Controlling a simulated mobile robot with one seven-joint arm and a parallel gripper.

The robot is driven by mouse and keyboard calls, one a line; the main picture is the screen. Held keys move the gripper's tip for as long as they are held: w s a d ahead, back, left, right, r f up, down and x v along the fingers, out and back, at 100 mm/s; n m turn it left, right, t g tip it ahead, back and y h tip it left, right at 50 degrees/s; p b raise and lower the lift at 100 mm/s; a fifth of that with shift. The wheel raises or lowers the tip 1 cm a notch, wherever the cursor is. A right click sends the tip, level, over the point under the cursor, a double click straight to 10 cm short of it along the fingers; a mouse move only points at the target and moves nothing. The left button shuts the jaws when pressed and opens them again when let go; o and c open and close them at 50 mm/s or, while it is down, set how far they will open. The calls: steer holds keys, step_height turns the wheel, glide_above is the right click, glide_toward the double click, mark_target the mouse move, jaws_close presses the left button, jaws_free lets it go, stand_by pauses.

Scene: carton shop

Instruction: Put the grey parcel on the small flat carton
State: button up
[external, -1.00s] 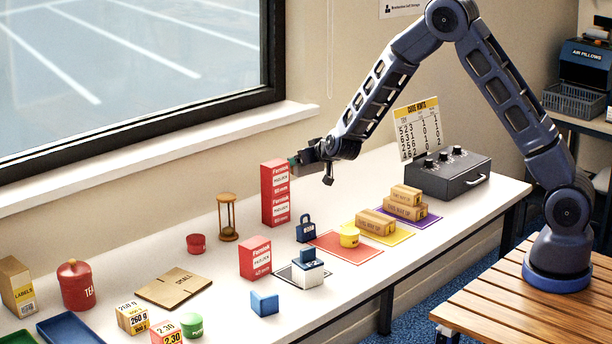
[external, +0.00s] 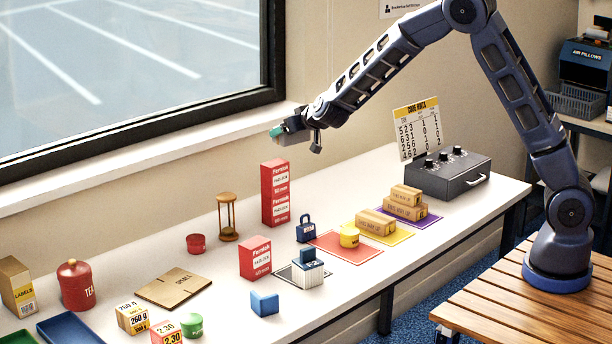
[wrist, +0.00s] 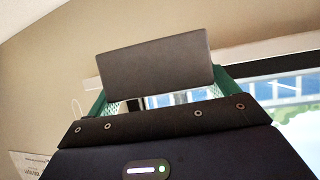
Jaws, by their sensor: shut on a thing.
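The grey parcel (wrist: 155,68) sits between the green fingertips of my gripper (wrist: 160,92) in the wrist view, and the gripper is shut on it. In the external view my gripper (external: 278,131) is in the air, well above the table, near the window's lower right corner. The small flat carton (external: 165,293) is a flat brown piece marked SMALL, lying on the table at the left. Its top is bare. My gripper is above it and to its right.
A tall red box stack (external: 275,193) stands just below my gripper. An hourglass (external: 228,218) and a red tub (external: 196,243) stand between it and the carton. A red tea tin (external: 75,285) is left of the carton; label cubes (external: 132,318) stand in front.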

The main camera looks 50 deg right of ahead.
steer(key=a+n+y, duration=0.2)
steer(key=a, duration=1.4)
steer(key=n+y, duration=0.4)
steer(key=y, duration=0.1)
glide_above(173, 287)
steer(key=shift+g, duration=0.4)
step_height(173, 287, down, 14)
steer(key=shift+f, duration=2.55)
steer(key=shift+f, duration=0.15)
steer(key=o, duration=0.9)
